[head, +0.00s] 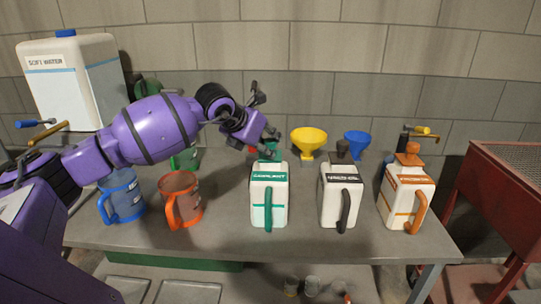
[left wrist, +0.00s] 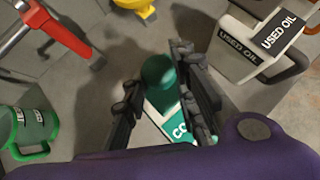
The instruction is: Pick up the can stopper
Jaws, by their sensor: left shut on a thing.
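The white coolant can (head: 269,198), with a green handle, stands upright on the bench. Its green stopper (head: 268,153) is at the can's top and partly hidden by my left gripper (head: 270,138). In the left wrist view, the green stopper (left wrist: 160,82) sits between the two dark fingers of my left gripper (left wrist: 162,92), which is shut on it. The can's labelled face (left wrist: 175,125) shows just beyond. I cannot tell whether the stopper is still seated in the can. My right gripper is not in view.
The used oil can (head: 340,198) and an orange-trimmed can (head: 405,195) stand to the right. Yellow (head: 309,140) and blue (head: 356,143) funnels stand behind. Blue (head: 122,197) and orange (head: 180,199) jugs stand left. A red cart (head: 500,190) is beyond the bench's right end.

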